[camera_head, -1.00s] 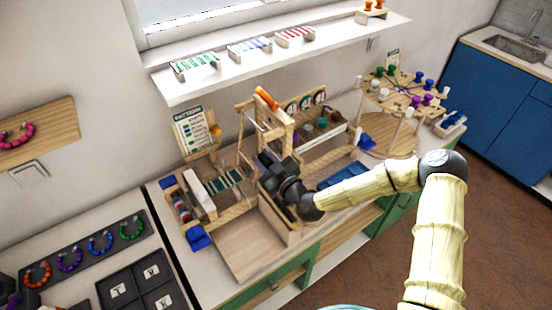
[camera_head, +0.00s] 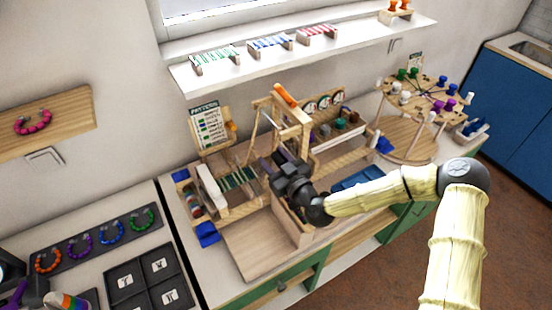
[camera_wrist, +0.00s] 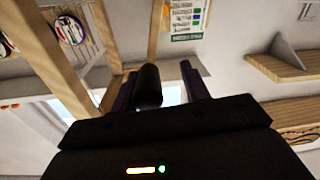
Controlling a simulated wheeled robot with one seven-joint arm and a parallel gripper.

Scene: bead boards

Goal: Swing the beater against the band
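The wooden band loom stands on the counter, with a green-striped band (camera_head: 238,179) stretched across its left part. A tall wooden frame (camera_head: 296,129) with an orange-topped bar (camera_head: 285,95) rises behind my gripper. Thin slanted wooden pieces beside it may be the beater, but I cannot tell for certain. My gripper (camera_head: 273,161) is at the loom, right of the band. In the wrist view, its dark purple fingers (camera_wrist: 158,88) are apart, with a dark rounded handle (camera_wrist: 148,86) between them. A gap shows on the handle's right side. My gripper hides the handle's lower end.
A pattern card (camera_head: 207,128) stands behind the loom. A flat wooden tray (camera_head: 262,245) lies in front. A round peg stand (camera_head: 408,140) is at right, and a shelf (camera_head: 300,55) hangs above. Dark trays (camera_head: 150,278) and bead rings lie at left.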

